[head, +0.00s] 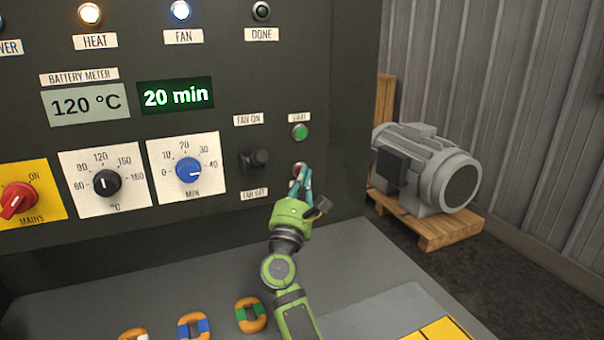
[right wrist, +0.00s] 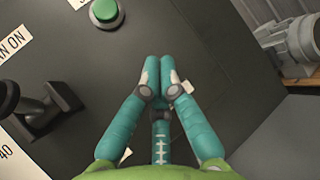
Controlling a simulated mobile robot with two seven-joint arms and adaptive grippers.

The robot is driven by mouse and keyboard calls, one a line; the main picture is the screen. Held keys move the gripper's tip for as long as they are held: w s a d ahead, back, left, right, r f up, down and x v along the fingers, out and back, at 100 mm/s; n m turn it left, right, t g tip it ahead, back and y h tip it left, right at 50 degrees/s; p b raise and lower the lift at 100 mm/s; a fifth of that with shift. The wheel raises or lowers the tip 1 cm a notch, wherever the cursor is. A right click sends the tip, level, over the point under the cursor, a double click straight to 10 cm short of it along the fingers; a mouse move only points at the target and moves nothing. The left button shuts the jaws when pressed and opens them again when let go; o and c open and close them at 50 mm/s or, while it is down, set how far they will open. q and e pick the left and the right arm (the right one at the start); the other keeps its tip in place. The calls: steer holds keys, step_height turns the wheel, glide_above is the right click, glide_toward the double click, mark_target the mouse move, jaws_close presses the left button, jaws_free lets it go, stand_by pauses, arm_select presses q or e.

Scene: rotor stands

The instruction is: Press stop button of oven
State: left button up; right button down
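The oven's control panel (head: 226,75) fills the left and middle of the head view. The red stop button (head: 297,169) shows only as a small bit behind my right gripper's fingertips. My right gripper (head: 305,173) is in front of it, with teal fingers pointing at the panel. In the right wrist view the two fingers of my right gripper (right wrist: 164,75) are together with nothing seen between them, and they hide the red button. I cannot tell whether the fingertips touch it. The green button (head: 300,132) is just above, and also shows in the right wrist view (right wrist: 105,12). My left gripper is out of view.
A black fan switch (head: 256,159) sticks out left of the fingers. The blue timer knob (head: 188,170), black temperature knob (head: 106,183) and red mains switch (head: 17,200) are further left. Coloured rings (head: 251,315) lie on the ledge below. A motor (head: 425,168) stands on a pallet at right.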

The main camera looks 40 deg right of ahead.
stand_by(0.5)
steer(key=shift+s+a, duration=0.2)
steer(key=shift+s, duration=0.45)
steer(key=shift+s, duration=0.1)
steer(key=shift+s+a+p, duration=0.25)
steer(key=shift+s, duration=0.5)
steer(key=shift+s+a+p, duration=0.25)
steer(key=shift+s+p, duration=0.05)
steer(key=shift+s, duration=0.5)
steer(key=shift+s+a+p, duration=0.25)
steer(key=shift+s, duration=0.5)
